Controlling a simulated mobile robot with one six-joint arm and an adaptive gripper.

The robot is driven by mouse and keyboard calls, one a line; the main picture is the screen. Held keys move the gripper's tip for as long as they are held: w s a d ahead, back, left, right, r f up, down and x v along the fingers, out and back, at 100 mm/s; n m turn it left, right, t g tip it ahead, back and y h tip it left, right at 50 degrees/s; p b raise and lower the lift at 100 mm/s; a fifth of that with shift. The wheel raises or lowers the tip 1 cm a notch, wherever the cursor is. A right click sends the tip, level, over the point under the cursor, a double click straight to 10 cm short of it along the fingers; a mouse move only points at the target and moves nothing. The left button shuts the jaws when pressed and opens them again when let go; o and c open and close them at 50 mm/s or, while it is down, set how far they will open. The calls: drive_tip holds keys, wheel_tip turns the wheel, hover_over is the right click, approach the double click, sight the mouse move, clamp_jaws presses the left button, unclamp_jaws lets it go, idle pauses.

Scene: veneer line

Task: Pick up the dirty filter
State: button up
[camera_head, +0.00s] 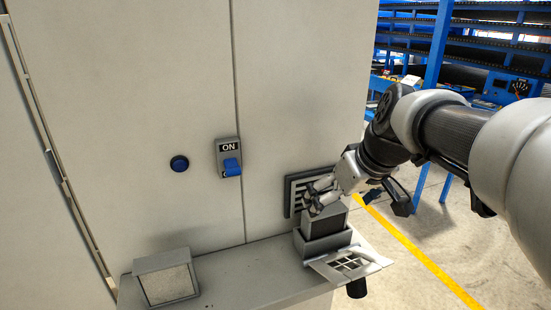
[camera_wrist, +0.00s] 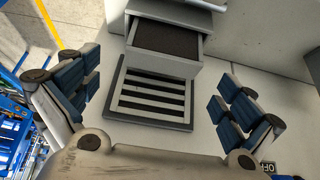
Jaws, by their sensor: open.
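The dirty filter, a grey-framed block with a dark face (camera_head: 326,224), stands in a grey box-shaped holder (camera_head: 322,246) at the right end of the shelf. In the wrist view its dark face (camera_wrist: 168,40) shows at the top, with its light frame around it. My gripper (camera_head: 322,196) is at the filter's upper end, in front of the slatted vent. In the wrist view my gripper (camera_wrist: 155,95) is open, with its blue-padded fingers wide apart on either side of the vent and no object held between them. Fingers partly hide the filter's top in the head view.
The slatted vent (camera_head: 296,190) is on the cabinet wall behind the filter. A pale-faced filter (camera_head: 168,280) stands at the shelf's left. The shelf (camera_head: 245,275) is clear between them. A white grid piece (camera_head: 350,263) juts from its right end. An ON switch (camera_head: 229,158) is on the wall.

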sight(327, 211)
drive_tip(key=x, duration=0.6)
drive_tip(key=shift+w+a+f, duration=0.1)
drive_tip(key=shift+a+f, duration=0.2)
drive_tip(key=shift+f, duration=0.05)
drive_tip(key=shift+c, duration=0.4)
drive_tip(key=c, duration=0.9)
drive_tip(key=shift+r, duration=0.1)
